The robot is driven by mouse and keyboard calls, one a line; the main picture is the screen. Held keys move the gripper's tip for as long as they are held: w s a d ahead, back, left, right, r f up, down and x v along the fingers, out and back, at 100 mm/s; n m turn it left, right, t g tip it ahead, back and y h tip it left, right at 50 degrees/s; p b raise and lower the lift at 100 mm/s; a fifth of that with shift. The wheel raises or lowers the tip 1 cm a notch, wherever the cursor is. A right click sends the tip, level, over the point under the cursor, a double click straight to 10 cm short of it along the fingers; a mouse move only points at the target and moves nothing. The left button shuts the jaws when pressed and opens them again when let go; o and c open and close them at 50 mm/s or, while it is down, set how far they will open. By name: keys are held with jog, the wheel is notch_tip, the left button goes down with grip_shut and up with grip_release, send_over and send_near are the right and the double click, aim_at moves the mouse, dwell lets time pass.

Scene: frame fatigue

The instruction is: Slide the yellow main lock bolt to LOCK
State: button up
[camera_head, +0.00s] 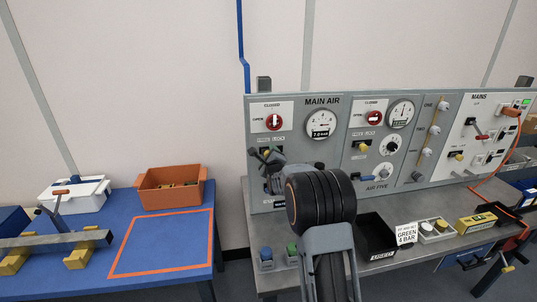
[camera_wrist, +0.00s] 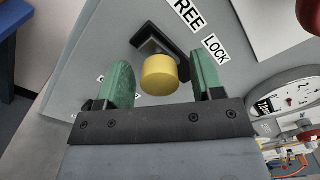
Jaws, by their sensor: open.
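The yellow lock bolt knob (camera_wrist: 160,75) stands out from a black slot (camera_wrist: 150,43) in the grey panel, in the wrist view. The labels FREE (camera_wrist: 185,12) and LOCK (camera_wrist: 215,47) are beside the slot. The knob hides part of the slot, so I cannot tell exactly which end it is at. My gripper (camera_wrist: 159,64) is open, with one green finger on each side of the knob and gaps visible between. In the head view my gripper (camera_head: 272,157) is at the MAIN AIR panel (camera_head: 322,165), and my arm hides much of the panel's lower part.
A red valve handle (camera_head: 274,122) and a gauge (camera_head: 321,123) are above on the same panel. Another yellow knob (camera_head: 363,147) is on the middle panel. The bench below holds a black tray (camera_head: 376,232) and a GREEN 4 BAR sign (camera_head: 406,234). A blue table (camera_head: 130,285) stands left.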

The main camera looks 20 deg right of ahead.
jog(key=shift+w, duration=0.15)
jog(key=shift+c, duration=0.4)
grip_shut()
jog(key=shift+f, duration=0.1)
